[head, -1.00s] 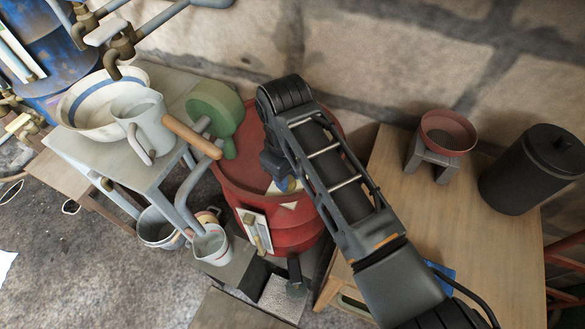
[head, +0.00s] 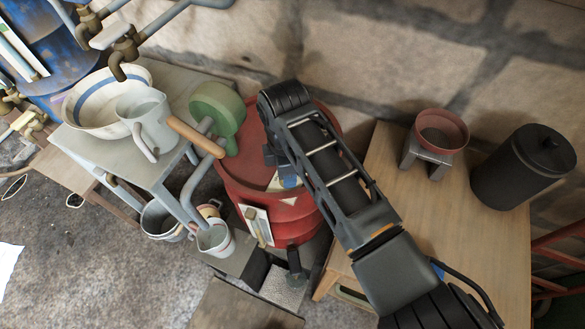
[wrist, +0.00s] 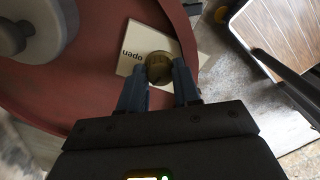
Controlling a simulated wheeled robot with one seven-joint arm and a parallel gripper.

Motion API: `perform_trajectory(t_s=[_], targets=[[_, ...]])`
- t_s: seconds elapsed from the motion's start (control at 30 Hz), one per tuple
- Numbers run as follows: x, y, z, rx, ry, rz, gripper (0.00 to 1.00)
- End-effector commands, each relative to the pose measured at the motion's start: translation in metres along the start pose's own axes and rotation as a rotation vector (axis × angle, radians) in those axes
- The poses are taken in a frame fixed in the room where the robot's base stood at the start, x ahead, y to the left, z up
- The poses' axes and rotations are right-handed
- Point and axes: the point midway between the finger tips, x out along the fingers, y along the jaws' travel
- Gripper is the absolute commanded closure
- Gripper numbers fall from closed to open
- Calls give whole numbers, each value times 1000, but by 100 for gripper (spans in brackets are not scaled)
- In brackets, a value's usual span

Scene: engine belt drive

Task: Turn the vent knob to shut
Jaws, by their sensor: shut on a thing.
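The vent knob (wrist: 158,66) is a round brass knob on the red drum's top, seen in the wrist view. It sits on a pale plate (wrist: 133,68) with the word "open" on it. My gripper (wrist: 159,82) is shut on the knob, one blue-grey finger on each side. The knob's near side is partly hidden by the fingers. In the head view the red drum (head: 237,178) stands in the middle, and my arm hides most of its right side and the knob. I cannot tell any pointer direction on the knob.
A green round object (head: 215,103) with a spout-like part rises at the drum's back left. A grey table (head: 160,185) with a bowl (head: 88,112) and a jug (head: 150,125) stands left. A wooden table (head: 440,245) with a black canister (head: 525,165) stands right.

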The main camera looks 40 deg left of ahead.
Motion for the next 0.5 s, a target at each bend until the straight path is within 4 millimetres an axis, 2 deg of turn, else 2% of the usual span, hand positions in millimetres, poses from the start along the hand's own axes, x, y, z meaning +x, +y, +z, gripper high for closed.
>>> perform_trajectory(t_s=[0.2, 0.5], targets=[[0, -2, -4, -127, 6, -7, 99], [1, -4, -5, -203, 7, -10, 99]])
